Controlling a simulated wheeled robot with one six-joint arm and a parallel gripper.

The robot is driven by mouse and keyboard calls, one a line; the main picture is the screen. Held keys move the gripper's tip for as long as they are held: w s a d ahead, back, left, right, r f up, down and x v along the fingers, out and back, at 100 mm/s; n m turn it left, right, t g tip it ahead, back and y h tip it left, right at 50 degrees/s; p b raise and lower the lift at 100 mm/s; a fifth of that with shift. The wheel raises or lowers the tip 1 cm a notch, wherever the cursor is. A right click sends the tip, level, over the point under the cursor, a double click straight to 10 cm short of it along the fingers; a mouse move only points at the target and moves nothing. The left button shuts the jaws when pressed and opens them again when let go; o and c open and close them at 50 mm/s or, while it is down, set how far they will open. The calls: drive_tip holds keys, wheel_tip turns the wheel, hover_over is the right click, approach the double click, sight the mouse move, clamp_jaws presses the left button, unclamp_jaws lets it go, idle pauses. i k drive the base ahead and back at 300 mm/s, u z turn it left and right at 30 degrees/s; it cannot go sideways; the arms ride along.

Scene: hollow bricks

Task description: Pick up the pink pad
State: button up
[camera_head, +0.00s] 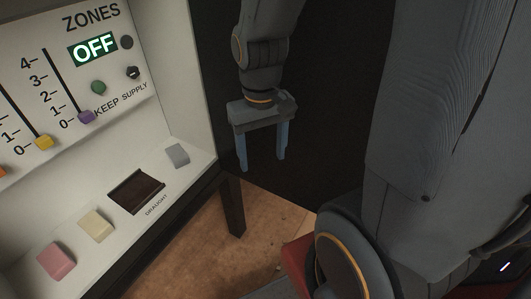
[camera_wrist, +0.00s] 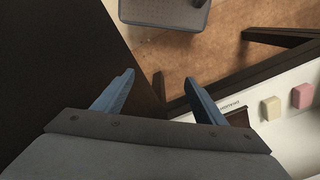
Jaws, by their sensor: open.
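The pink pad (camera_head: 56,261) is a rounded block on the white ledge of the panel, at the lower left in the head view. It also shows at the right edge of the wrist view (camera_wrist: 302,96). My gripper (camera_head: 263,166) hangs with its two blue fingers apart and nothing between them. It is to the right of the panel, well away from the pink pad. In the wrist view the fingers (camera_wrist: 158,90) are spread over the dark side and floor, with the pink pad off to their right.
A cream pad (camera_head: 96,225) sits beside the pink one. Beyond it are a dark recess (camera_head: 136,192) labelled DRAUGHT and a grey pad (camera_head: 177,155). The upright panel (camera_head: 60,80) has coloured sliders and a green OFF display (camera_head: 93,49). A dark leg (camera_head: 232,206) stands on the brown floor.

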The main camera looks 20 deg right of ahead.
sight(55, 260)
drive_tip(key=k, duration=0.5)
drive_tip(key=u, duration=1.35)
